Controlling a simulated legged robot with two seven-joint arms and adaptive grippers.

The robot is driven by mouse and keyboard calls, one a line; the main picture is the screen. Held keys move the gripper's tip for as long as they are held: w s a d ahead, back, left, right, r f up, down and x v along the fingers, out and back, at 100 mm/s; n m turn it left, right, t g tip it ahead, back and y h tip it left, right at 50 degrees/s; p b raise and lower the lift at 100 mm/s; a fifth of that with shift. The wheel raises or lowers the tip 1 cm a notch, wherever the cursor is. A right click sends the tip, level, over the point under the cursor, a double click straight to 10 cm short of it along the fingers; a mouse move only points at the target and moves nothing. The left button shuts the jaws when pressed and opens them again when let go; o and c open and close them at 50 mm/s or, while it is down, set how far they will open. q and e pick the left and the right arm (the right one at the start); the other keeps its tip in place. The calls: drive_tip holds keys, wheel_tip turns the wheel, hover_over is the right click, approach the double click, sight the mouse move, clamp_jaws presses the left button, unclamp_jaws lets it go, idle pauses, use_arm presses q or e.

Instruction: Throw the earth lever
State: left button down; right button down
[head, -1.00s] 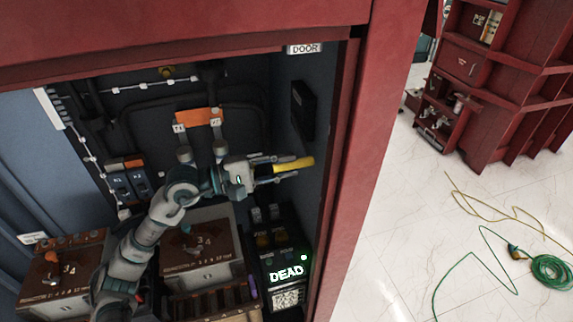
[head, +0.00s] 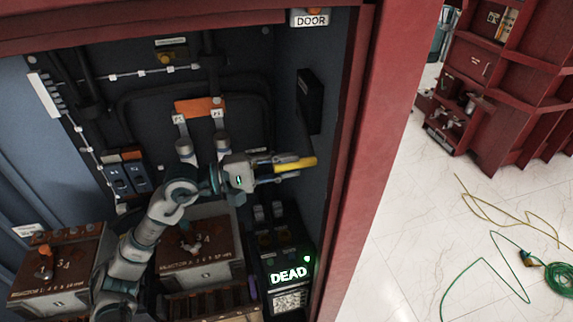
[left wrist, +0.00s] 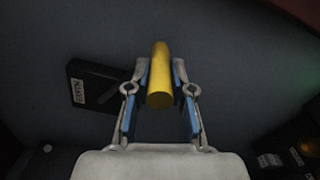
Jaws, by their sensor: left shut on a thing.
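The earth lever shows as a yellow bar (head: 296,164) inside the red cabinet, by its right inner wall. My left gripper (head: 283,168) reaches it from the left, with its fingers around the bar. In the left wrist view the yellow lever (left wrist: 160,78) stands between the two blue-padded fingers (left wrist: 160,90), its round end facing the camera. The gripper is shut on it. The far end of the lever and its mounting are hidden. My right gripper is not in view.
A lit "DEAD" indicator (head: 289,276) sits below the gripper. A black box (head: 309,101) is on the right inner wall. Brown terminal boxes (head: 200,246) stand low in the cabinet. A green cable (head: 556,280) lies on the open floor outside at right.

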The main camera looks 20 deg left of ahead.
use_arm(q)
drive_tip(key=shift+f, duration=0.3)
drive_tip(key=c, duration=1)
unclamp_jaws()
drive_tip(key=shift+w, duration=0.15)
drive_tip(key=shift+a+r, duration=0.1)
drive_tip(key=shift+a, duration=0.05)
drive_tip(key=v, duration=1.2)
